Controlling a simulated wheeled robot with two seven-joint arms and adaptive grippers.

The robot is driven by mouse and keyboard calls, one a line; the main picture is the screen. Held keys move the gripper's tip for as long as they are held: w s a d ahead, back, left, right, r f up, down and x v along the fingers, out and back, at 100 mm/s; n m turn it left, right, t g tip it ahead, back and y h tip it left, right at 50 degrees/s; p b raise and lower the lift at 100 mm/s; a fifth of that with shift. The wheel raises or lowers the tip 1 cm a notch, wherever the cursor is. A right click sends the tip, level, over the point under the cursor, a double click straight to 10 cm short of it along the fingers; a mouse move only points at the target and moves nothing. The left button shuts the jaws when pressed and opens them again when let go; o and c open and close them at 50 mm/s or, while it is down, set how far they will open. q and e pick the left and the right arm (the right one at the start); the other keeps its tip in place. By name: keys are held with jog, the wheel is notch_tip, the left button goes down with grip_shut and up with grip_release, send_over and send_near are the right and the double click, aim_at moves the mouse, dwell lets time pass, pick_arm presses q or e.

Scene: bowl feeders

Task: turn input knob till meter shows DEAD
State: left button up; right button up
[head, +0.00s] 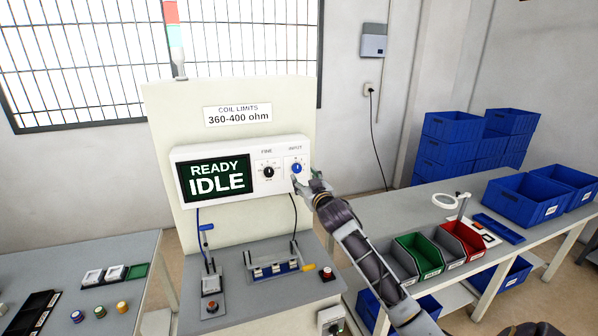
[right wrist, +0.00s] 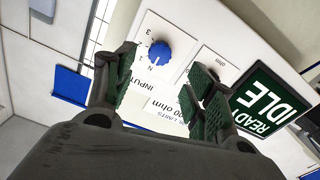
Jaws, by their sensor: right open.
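The blue input knob (head: 297,168) is on the right of the white meter panel (head: 180,163). Its pointer position is too small to read surely. The meter screen (head: 216,178) reads READY IDLE in white on dark green. My right gripper (head: 304,179) is open, just in front of and below the input knob. In the right wrist view the blue knob (right wrist: 159,52) lies beyond the two open fingers (right wrist: 166,85), nearer the left one, and the fingers do not appear to touch it. The screen (right wrist: 264,106) shows there upside down. My left gripper is not in view.
A black FINE knob (head: 268,172) sits left of the input knob, close to the gripper. Below the panel is a grey fixture bench (head: 240,310) with levers and a red button (head: 328,273). Red, green and blue bins stand on the right table (head: 400,205).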

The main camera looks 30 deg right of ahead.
aim_at(298, 170)
jog(key=shift+p+x, duration=0.55)
jog(key=shift+x, duration=2.95)
jog(key=c, duration=1)
